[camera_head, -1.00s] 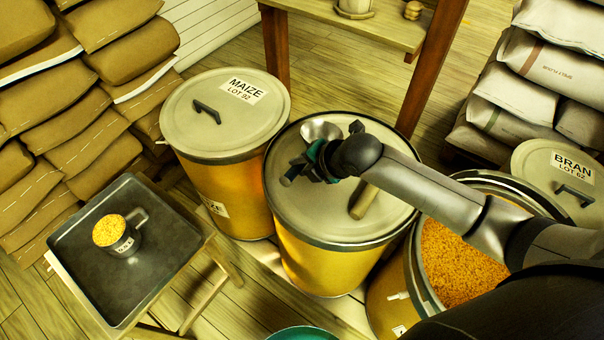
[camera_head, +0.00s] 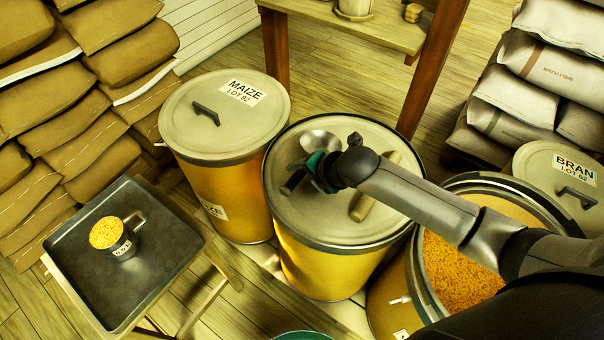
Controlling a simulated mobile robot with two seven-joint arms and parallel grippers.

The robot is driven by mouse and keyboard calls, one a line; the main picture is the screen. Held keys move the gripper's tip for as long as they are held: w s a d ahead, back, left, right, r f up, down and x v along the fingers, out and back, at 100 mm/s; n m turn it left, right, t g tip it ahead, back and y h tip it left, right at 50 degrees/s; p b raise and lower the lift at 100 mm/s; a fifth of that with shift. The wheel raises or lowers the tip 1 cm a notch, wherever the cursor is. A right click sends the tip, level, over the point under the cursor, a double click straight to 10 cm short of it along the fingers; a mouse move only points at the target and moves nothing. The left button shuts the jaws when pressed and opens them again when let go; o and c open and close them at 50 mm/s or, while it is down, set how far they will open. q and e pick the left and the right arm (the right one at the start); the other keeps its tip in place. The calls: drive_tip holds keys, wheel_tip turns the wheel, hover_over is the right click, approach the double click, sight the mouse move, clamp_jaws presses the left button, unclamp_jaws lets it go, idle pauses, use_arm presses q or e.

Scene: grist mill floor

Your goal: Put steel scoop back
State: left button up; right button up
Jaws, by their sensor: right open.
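The steel scoop's shiny bowl (camera_head: 319,142) shows over the back left of the middle drum's pale lid (camera_head: 300,218). The rest of the scoop is hidden behind my gripper. My right gripper (camera_head: 305,178), dark with a teal part, is open over the left half of that lid, just in front of the bowl. I cannot tell whether its fingers touch the scoop, or whether the scoop rests fully on the lid. My left gripper is not in view.
A wooden stick (camera_head: 364,208) lies on the same lid, partly behind my arm. A closed maize drum (camera_head: 215,125) stands left; an open drum of orange grain (camera_head: 455,265) stands right. A grain-filled cup (camera_head: 122,247) sits on a dark tray (camera_head: 80,285). Sacks (camera_head: 85,150) line the left.

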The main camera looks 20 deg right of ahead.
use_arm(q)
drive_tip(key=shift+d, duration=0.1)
use_arm(e)
drive_tip(key=shift+r, duration=0.1)
drive_tip(key=shift+s+d+r, duration=0.1)
drive_tip(key=shift+r, duration=0.1)
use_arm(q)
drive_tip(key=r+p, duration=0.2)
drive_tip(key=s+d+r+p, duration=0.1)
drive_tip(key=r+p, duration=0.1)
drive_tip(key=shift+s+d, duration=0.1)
use_arm(e)
drive_tip(key=v, duration=1.1)
drive_tip(key=shift+r, duration=0.15)
drive_tip(key=shift+s, duration=0.2)
